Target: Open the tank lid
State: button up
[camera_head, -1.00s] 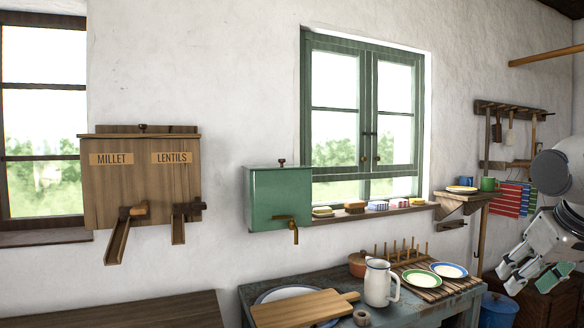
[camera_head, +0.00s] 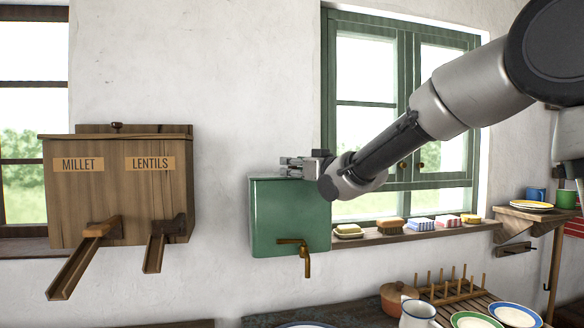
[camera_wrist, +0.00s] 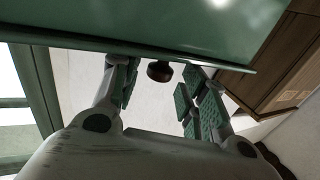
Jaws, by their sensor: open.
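The green tank (camera_head: 288,215) hangs on the white wall left of the window, with a brass tap (camera_head: 300,247) on its front. Its lid looks closed; in the wrist view the green tank (camera_wrist: 200,22) fills the top of the picture. My gripper (camera_head: 298,166) is at the top of the tank, reaching in from the right, and hides the lid knob in the head view.
A wooden millet and lentils box (camera_head: 120,190) with two chutes hangs to the left. A sill (camera_head: 400,235) with soaps and brushes runs right of the tank, under my arm. Plates and a jug (camera_head: 418,314) stand on the table below.

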jog(key=shift+x, duration=0.85)
jog(key=shift+d, duration=0.1)
grip_shut()
